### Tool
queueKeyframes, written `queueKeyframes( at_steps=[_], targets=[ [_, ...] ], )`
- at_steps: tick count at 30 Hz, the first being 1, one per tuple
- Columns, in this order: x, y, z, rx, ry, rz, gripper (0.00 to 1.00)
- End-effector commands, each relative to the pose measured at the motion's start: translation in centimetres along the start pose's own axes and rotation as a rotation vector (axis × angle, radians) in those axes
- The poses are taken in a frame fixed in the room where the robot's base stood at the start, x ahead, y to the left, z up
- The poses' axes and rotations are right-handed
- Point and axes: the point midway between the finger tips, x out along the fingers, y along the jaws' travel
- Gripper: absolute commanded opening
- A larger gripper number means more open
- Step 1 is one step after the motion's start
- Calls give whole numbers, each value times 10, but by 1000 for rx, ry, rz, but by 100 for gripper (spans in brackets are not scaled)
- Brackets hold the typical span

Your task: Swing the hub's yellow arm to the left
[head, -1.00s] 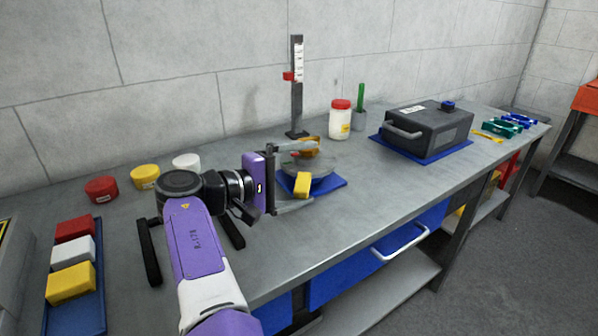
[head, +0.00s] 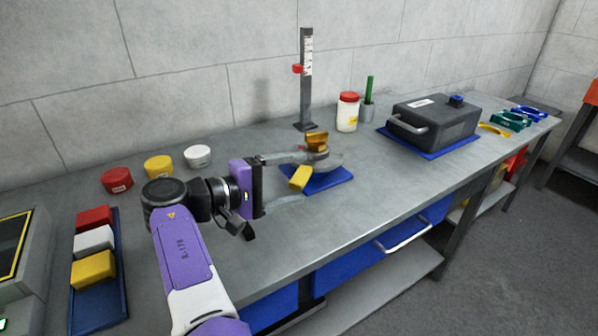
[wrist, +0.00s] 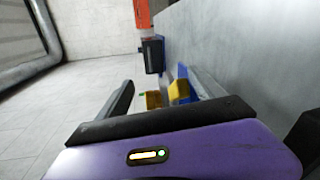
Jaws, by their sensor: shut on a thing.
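The hub (head: 328,161) is a grey rounded part on a blue mat (head: 338,180), partly hidden behind my gripper. Its yellow arm (head: 299,178) shows as a tilted yellow block at the hub's front left. An orange-gold piece (head: 317,140) sits at the hub's back. My gripper (head: 302,175) reaches in from the left, with one finger behind the yellow arm and one in front. It is shut on the yellow arm; the exact contact is hard to see. Yellow also shows beyond the dark finger in the wrist view (wrist: 153,99).
A tall post with a scale (head: 306,85) stands behind the hub. A red-lidded jar (head: 347,112), a green rod in a cup (head: 368,105) and a dark case (head: 433,122) are to the right. Round tins (head: 158,167) and a block tray (head: 98,300) are left.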

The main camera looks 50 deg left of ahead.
Motion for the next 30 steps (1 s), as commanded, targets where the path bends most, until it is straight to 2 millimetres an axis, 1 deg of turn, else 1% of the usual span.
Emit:
queueKeyframes(
  at_steps=[1,7,18,30],
  targets=[
    [-8,18,-1,16,6,23,42],
    [-19,10,0,11,5,18,42],
    [-40,2,1,7,3,13,42],
    [-42,-1,1,7,2,12,42]
  ],
)
